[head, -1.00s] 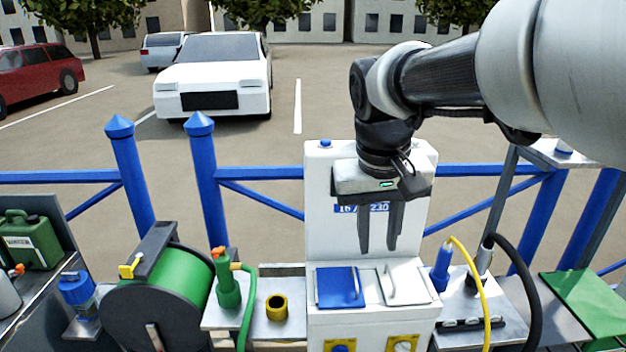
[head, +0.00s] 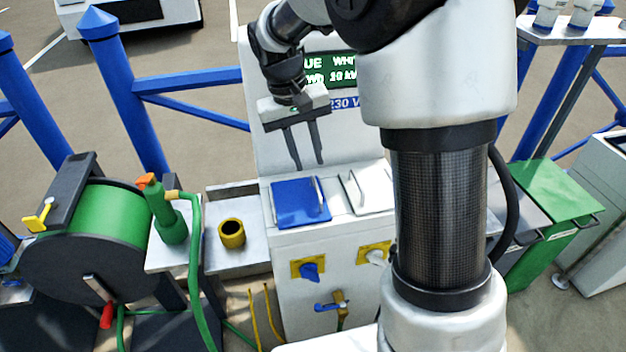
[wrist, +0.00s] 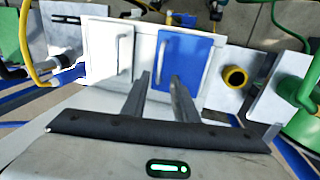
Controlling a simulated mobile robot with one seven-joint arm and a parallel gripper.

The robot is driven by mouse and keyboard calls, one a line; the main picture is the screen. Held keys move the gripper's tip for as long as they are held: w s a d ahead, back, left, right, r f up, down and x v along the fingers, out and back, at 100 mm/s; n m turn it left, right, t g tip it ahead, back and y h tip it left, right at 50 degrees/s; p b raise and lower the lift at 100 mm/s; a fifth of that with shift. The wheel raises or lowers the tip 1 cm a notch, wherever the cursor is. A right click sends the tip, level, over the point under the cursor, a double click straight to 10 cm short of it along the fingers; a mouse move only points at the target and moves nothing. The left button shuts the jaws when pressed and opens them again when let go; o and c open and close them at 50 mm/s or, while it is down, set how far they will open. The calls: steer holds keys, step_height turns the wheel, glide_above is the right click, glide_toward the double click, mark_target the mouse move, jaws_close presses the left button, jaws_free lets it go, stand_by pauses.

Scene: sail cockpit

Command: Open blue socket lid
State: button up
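The blue socket lid (head: 296,203) lies shut on the sloped top of the white pedestal (head: 262,90). Its upright bar handle (head: 319,190) runs along the lid's right side. In the wrist view the blue lid (wrist: 190,65) shows with its handle (wrist: 161,66) on the left side. My gripper (head: 309,165) is open and empty, above and behind the blue lid, with its fingers pointing down. In the wrist view the fingertips (wrist: 160,78) are a little apart and appear near the handle. I cannot tell whether they touch anything.
A white lid (head: 366,190) with its own handle sits beside the blue one.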

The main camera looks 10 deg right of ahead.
mark_target(316, 186)
steer(key=f, duration=0.3)
steer(key=d+f+b, duration=0.1)
steer(key=f, duration=0.3)
steer(key=shift+d, duration=0.2)
jaws_close()
steer(key=shift+r, duration=0.1)
stand_by(1.0)
